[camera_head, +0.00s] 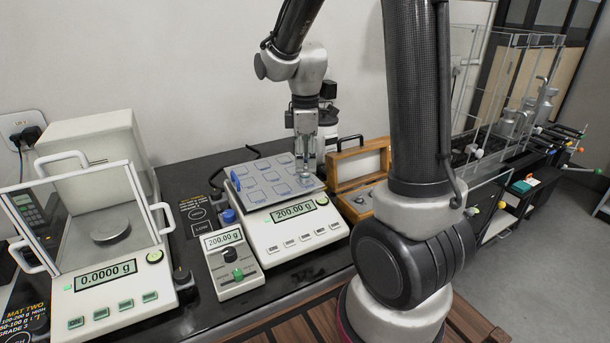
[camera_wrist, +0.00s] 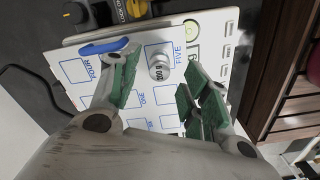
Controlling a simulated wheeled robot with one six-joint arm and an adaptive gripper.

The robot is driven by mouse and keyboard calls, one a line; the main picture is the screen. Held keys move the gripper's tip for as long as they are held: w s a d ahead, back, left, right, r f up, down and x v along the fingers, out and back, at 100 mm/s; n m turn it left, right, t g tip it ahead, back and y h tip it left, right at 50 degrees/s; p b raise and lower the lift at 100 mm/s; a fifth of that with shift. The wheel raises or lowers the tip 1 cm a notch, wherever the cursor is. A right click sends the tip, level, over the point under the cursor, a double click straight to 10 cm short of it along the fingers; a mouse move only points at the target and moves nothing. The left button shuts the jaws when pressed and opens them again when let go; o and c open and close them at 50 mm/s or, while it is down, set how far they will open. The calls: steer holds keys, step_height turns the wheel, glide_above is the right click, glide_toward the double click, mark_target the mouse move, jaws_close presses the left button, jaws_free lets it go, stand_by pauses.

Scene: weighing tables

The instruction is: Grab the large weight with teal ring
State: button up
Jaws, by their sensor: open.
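A silver knobbed weight marked 200 g (camera_wrist: 159,66) stands upright on the marked grey pan (camera_wrist: 150,101) of the middle balance, beside the word FIVE. In the head view the weight (camera_head: 306,179) is small beneath the fingers, and the balance (camera_head: 290,232) reads 200.00 g. I cannot make out a teal ring on it. My gripper (camera_head: 304,160) points down over the pan's right part. In the wrist view its green-padded fingers (camera_wrist: 162,96) are apart, with nothing between them; the weight shows beyond the gap. Whether they touch it cannot be told.
A glass-fronted balance (camera_head: 106,275) reading 0.0000 g stands left. A small display box (camera_head: 232,264) is beside the middle balance. An open wooden case (camera_head: 360,165) stands right of the pan, partly behind my arm. Large silver weights (camera_head: 510,124) stand behind glass far right.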

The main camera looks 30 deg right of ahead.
step_height(320, 180, down, 2)
steer(key=shift+f, duration=0.1)
steer(key=shift+c, duration=0.5)
jaws_close()
